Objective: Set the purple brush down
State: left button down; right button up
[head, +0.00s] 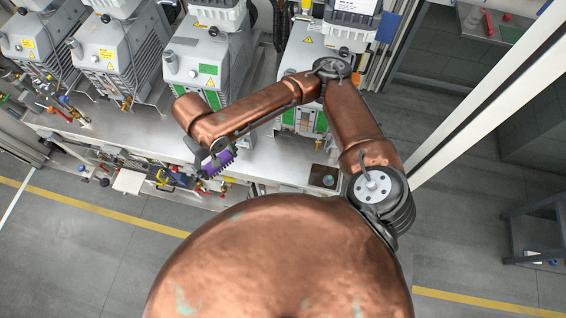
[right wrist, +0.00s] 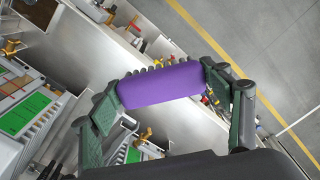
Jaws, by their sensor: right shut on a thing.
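The purple brush (right wrist: 160,84) is gripped between the two green-padded fingers of my right gripper (right wrist: 162,92) in the right wrist view. Its dark bristles show along its far edge. In the head view the brush (head: 217,164) is at the end of my right arm, over the front edge of the metal bench (head: 140,128). Whether it touches the bench cannot be told. My right gripper (head: 212,160) is small and partly hidden by the arm there. My left gripper is not in view.
Several grey vacuum pumps (head: 120,55) stand in a row along the back of the bench. Valves and fittings (head: 170,178) line its front side. A small dark tray (head: 323,177) sits at its right front. Bare bench surface lies before the pumps.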

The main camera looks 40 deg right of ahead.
jog(key=w+d+f+n+b, duration=0.2)
jog(key=d+f+n+b, duration=0.7)
jog(key=d+f+n, duration=1)
jog(key=shift+n, duration=0.7)
jog(key=f+b, duration=0.1)
jog(key=f, duration=0.4)
jog(key=d+f+b, duration=0.1)
jog(key=f, duration=0.1)
jog(key=shift+s+f+b, duration=0.15)
jog(key=shift+f+b, duration=0.2)
jog(key=shift+f, duration=0.25)
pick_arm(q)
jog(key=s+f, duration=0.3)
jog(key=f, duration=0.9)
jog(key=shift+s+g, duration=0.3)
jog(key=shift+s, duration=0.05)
pick_arm(e)
jog(key=shift+r, duration=0.1)
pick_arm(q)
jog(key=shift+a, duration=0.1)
pick_arm(e)
jog(key=shift+a, duration=0.1)
jog(key=o, duration=1.3)
